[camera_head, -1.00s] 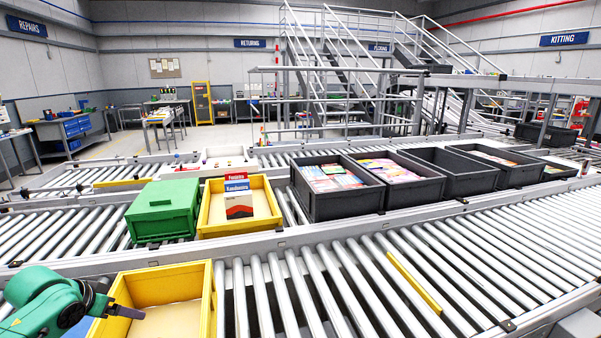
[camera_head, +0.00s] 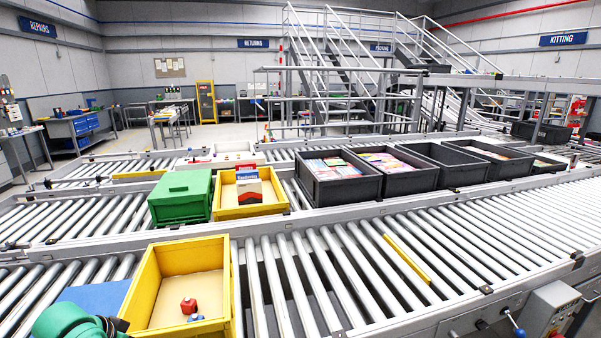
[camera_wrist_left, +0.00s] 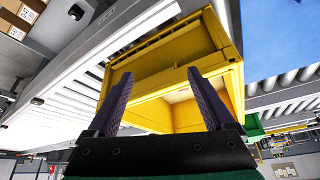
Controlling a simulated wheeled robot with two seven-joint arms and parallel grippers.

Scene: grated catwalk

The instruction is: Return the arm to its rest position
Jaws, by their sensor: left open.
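My left arm shows in green at the lower left corner of the head view, beside the left wall of the near yellow bin (camera_head: 232,290). In the left wrist view my left gripper (camera_wrist_left: 158,75) is open, its two purple fingers apart with nothing between them. The yellow bin (camera_wrist_left: 215,55) fills the area beyond the fingers. In the head view the bin holds a small red object (camera_head: 188,305) and a blue one (camera_head: 196,318) on its floor. The fingers are mostly out of sight in the head view. My right gripper is not in view.
A blue surface (camera_head: 95,298) lies left of the near bin. A green lidded bin (camera_head: 180,198), a second yellow bin (camera_head: 250,211) with boxes and several dark crates (camera_head: 340,190) stand on the conveyor behind. The near rollers right of the bin are clear except a yellow strip (camera_head: 408,258).

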